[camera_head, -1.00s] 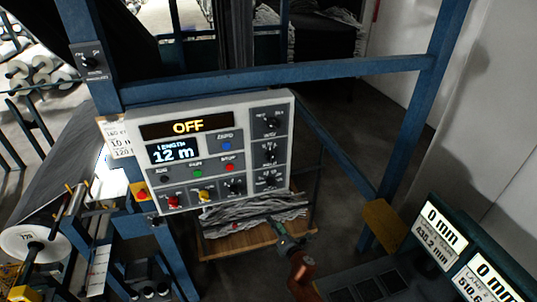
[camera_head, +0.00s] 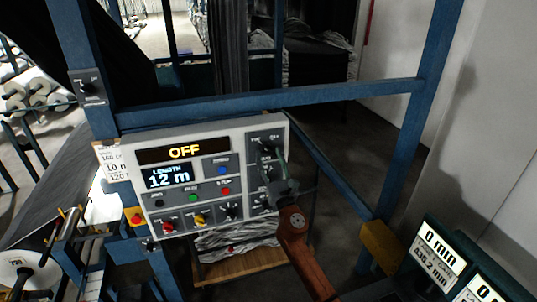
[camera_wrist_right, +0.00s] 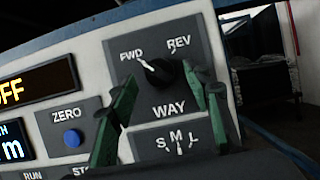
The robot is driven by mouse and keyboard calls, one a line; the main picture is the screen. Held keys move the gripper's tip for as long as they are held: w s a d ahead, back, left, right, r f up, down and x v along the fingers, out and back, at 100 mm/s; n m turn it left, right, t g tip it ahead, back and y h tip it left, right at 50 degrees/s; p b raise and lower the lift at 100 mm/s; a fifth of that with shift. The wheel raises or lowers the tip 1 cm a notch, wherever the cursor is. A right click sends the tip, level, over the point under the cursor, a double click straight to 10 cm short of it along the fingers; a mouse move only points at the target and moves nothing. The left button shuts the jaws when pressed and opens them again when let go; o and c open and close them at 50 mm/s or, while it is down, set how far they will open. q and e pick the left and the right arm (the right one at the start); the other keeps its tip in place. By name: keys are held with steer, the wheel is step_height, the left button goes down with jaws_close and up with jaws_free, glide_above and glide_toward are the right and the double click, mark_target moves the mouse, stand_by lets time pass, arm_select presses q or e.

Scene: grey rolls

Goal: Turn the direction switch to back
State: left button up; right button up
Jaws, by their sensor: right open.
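The direction switch (camera_wrist_right: 166,73) is a black round knob marked WAY, with FWD at upper left and REV at upper right. Its white pointer is toward FWD. In the head view the switch (camera_head: 267,142) sits at the top right of the grey control panel (camera_head: 133,160), partly covered by my gripper. My right gripper (camera_head: 276,165) is open in front of the panel's right column. In the wrist view its green fingers (camera_wrist_right: 160,83) stand left and right of the knob, slightly below its middle; I cannot tell whether they touch it. My left gripper is not in view.
The panel has an OFF display (camera_head: 184,152), a blue ZERO button (camera_wrist_right: 72,138) and an S-M-L selector (camera_wrist_right: 179,147) just below the switch. A blue frame beam (camera_head: 260,103) runs behind and above. A wooden tray of grey material (camera_head: 240,265) lies below.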

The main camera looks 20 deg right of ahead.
steer(key=shift+x, duration=0.75)
steer(key=shift+c, duration=0.4)
steer(key=c, duration=1.1)
